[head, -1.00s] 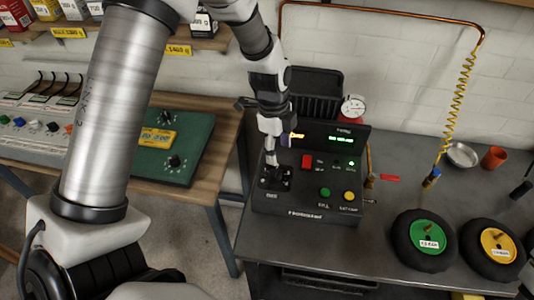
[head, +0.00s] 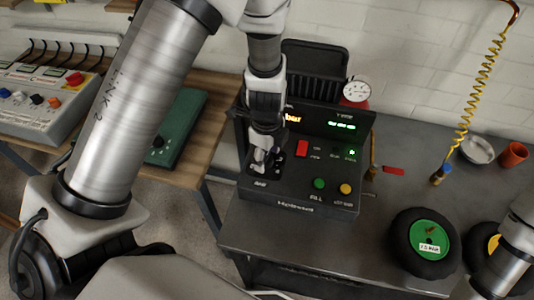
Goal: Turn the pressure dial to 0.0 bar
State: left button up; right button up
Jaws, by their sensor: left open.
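A black control box (head: 318,190) stands on the grey bench, with an orange display reading "bar" partly hidden and a green display beside it. My left gripper (head: 260,165) points down over the left part of its panel, at the spot marked "BAR". It is open and around or just above the pressure dial there; the dial is mostly hidden by the gripper, so I cannot tell if they touch. My right arm enters at the lower right edge; its gripper is out of view.
The panel has a red switch (head: 302,148), a green button (head: 319,184) and a yellow button (head: 345,189). A white gauge (head: 356,90) is behind. A green-hubbed wheel (head: 425,245), a red-handled valve (head: 393,171) and a yellow coiled hose (head: 468,118) are to the right.

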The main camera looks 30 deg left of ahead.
pick_arm(q)
jog(key=shift+s, duration=0.25)
jog(key=shift+c, duration=0.3)
jog(key=shift+w, duration=0.1)
jog(key=c, duration=1.1)
